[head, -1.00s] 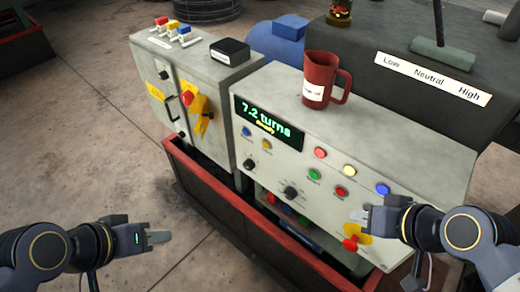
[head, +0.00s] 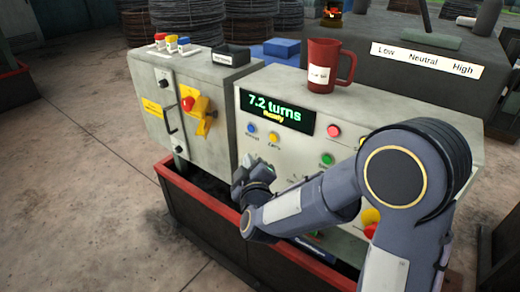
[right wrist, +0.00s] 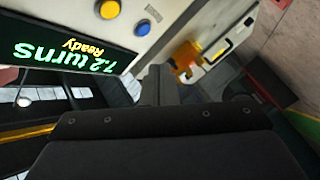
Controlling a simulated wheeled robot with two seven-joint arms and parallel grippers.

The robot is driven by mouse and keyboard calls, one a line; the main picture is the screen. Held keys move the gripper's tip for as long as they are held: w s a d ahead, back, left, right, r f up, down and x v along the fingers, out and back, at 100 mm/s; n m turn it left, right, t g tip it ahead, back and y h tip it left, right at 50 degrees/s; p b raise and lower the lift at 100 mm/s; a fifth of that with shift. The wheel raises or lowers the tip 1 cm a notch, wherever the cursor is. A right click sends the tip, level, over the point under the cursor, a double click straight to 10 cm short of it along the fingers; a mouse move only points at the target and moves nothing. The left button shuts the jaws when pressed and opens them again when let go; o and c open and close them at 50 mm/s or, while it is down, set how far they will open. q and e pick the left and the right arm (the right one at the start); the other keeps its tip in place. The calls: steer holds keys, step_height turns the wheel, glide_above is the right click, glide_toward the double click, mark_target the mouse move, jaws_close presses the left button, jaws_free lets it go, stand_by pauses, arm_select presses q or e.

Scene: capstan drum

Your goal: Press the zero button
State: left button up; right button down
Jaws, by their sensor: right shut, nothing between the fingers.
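The zero button is the yellow button (head: 274,137) under the lit display (head: 277,110), which reads "7.2 turns, Ready". A blue button (head: 250,128) sits just to its left. In the right wrist view the yellow button (right wrist: 109,9) and blue button (right wrist: 142,28) show at the top, beyond the fingers. My right gripper (head: 246,170) is shut and empty, in front of the panel's left end and below the two buttons. Its shut fingers also show in the right wrist view (right wrist: 160,90). It appears apart from the buttons. My left gripper is out of view.
A red mug (head: 325,70) stands on the console top. A grey cabinet (head: 222,130) with a red and yellow switch (head: 195,110) adjoins on the left. My right arm hides much of the panel's right half. A red-rimmed trough (head: 200,196) runs below.

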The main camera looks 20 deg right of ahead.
mark_target(273, 138)
steer(key=shift+w, duration=0.1)
stand_by(0.3)
steer(key=shift+w+d+b, duration=0.3)
steer(key=shift+w+d, duration=0.6)
steer(key=shift+d, duration=0.25)
steer(key=shift+w+d+b, duration=0.25)
steer(key=shift+w+d, duration=0.6)
steer(key=shift+d, duration=0.3)
steer(key=shift+w+d+b, duration=0.3)
steer(key=shift+w+d, duration=0.6)
steer(key=shift+d, duration=0.25)
steer(key=shift+w+d, duration=0.25)
steer(key=shift+d, duration=0.1)
steer(key=shift+w+d, duration=0.25)
steer(key=shift+d, duration=0.1)
stand_by(0.4)
steer(key=shift+a, duration=0.15)
steer(key=shift+s+a, duration=0.5)
